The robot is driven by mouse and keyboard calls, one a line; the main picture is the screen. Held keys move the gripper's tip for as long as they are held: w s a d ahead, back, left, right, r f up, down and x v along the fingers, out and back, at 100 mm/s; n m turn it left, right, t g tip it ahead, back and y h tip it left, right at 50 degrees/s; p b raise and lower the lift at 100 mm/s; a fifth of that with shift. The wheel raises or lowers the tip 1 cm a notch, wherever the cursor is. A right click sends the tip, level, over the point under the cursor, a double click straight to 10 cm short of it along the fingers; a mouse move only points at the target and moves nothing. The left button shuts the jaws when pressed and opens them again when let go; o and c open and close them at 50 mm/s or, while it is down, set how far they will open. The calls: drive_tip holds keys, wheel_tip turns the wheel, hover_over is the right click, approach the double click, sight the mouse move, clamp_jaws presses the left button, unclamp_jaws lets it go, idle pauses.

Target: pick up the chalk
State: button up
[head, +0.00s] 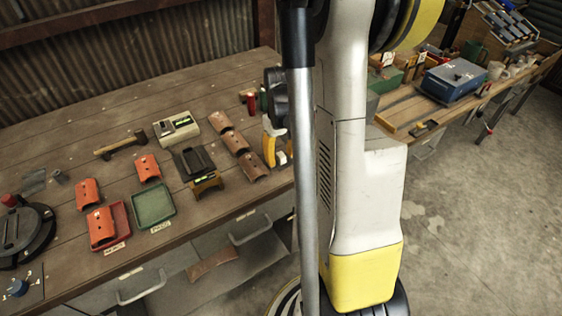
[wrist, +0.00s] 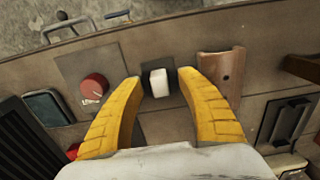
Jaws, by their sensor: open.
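The chalk (wrist: 159,83) is a small white block on a dark square patch of the table. In the wrist view it lies between the tips of my gripper's two yellow fingers (wrist: 159,78). The fingers are spread, with a gap on each side of the chalk. In the head view my gripper (head: 272,143) is at the table's right end, and a small white block (head: 281,158), which looks like the chalk, shows beside it. My arm and column hide part of this area. Height above the table is hard to tell.
A red round piece (wrist: 94,87) stands left of the chalk in the wrist view, and a brown curved tile (wrist: 222,70) right of it. The head view shows brown tiles (head: 236,143), a green tray (head: 153,206), orange tiles (head: 88,193) and a hammer (head: 120,144).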

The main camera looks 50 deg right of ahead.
clamp_jaws()
drive_tip(key=shift+r, duration=0.15)
